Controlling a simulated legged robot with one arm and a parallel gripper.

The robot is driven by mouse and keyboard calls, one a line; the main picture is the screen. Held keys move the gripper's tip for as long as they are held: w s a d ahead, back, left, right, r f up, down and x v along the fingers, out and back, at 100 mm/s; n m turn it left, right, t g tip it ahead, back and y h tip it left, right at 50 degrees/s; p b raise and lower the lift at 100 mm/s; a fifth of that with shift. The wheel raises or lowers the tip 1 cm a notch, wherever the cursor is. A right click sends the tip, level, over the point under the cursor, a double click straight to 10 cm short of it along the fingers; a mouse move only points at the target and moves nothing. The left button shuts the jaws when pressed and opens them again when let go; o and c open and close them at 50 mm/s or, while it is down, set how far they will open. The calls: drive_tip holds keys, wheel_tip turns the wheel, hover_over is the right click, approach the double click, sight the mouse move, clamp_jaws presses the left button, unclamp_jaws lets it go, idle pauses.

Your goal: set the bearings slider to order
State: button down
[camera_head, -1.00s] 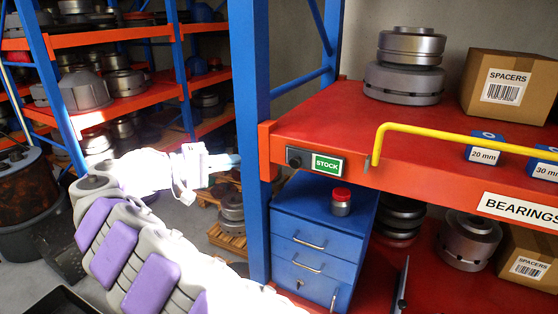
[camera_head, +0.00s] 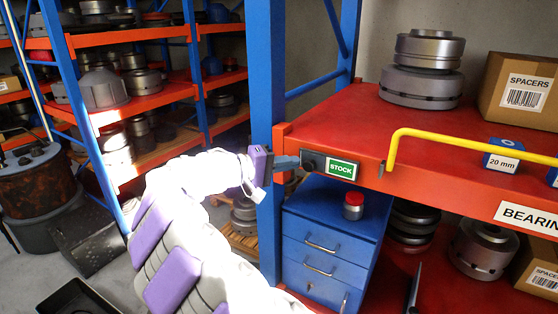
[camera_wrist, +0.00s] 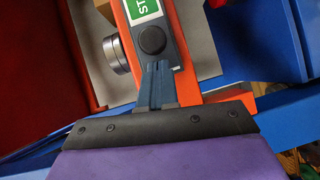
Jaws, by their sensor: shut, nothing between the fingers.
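The slider plate (camera_head: 328,165) is on the front of the orange shelf beam, beside the blue post. It has a round black knob (camera_head: 308,163) at its left end and a green STOCK label (camera_head: 341,169) to the right. In the wrist view, the black knob (camera_wrist: 152,40) is just ahead of the fingertips and the green label (camera_wrist: 142,8) lies beyond it. My gripper (camera_head: 297,161) is shut and empty, its fingertips at the knob's left side. In the wrist view my gripper (camera_wrist: 158,68) points at the knob; I cannot tell whether they touch.
The BEARINGS sign (camera_head: 532,217) is further right on the shelf beam. A yellow rail (camera_head: 470,138) runs above the beam. The blue post (camera_head: 268,130) stands close to my arm. A blue cabinet (camera_head: 325,250) with a red-capped jar (camera_head: 353,206) is below the plate.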

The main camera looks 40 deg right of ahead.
drive_tip(key=s+d+b, duration=0.2)
drive_tip(key=s, duration=0.6)
drive_tip(key=shift+s+d, duration=0.2)
drive_tip(key=shift+d, duration=0.05)
idle(0.4)
